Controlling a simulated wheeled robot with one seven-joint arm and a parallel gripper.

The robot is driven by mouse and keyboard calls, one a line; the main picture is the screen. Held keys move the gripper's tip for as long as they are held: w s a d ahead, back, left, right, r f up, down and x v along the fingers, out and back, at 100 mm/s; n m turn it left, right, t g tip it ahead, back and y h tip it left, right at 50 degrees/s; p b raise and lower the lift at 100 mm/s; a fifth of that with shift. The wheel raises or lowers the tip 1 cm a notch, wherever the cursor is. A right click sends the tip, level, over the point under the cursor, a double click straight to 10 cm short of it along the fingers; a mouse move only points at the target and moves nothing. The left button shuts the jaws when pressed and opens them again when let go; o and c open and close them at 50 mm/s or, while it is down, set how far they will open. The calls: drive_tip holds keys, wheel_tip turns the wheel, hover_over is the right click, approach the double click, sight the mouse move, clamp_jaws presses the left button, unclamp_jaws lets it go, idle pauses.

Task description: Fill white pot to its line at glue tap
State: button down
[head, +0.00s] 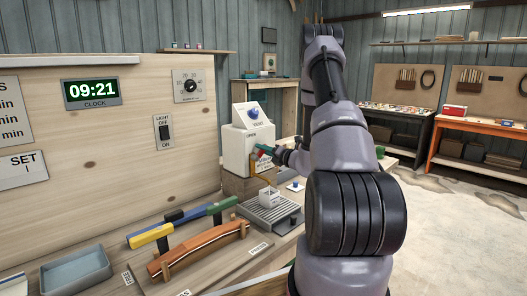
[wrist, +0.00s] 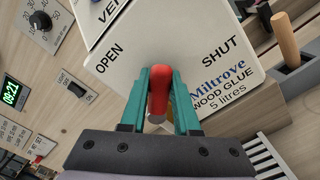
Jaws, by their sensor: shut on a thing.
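The white pot (head: 269,198) stands upright on the slatted drip grate (head: 285,217) below the glue tank; its line and glue level are too small to make out. The white glue tank (head: 236,151) has OPEN and SHUT marks, and its wood glue label shows in the wrist view (wrist: 222,88). My gripper (head: 266,150) is at the tank's front, above the pot. In the wrist view its teal fingers (wrist: 158,95) are shut on the red tap lever (wrist: 159,83). The lever lies between the OPEN and SHUT marks. The spout and any stream of glue are hidden.
A blue VENT knob (head: 254,112) sits on top of the tank. A curved wooden piece (head: 198,250), a blue-yellow-green bar (head: 178,224) and a grey-blue tray (head: 78,272) occupy the bench on the left. A clock (head: 91,93) reads 09:21 and a light switch (head: 164,132) is on the panel.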

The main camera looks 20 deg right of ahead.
drive_tip(key=shift+f, duration=0.1)
drive_tip(key=c, duration=0.6)
unclamp_jaws()
drive_tip(key=shift+c, duration=0.2)
drive_tip(key=v, duration=1.1)
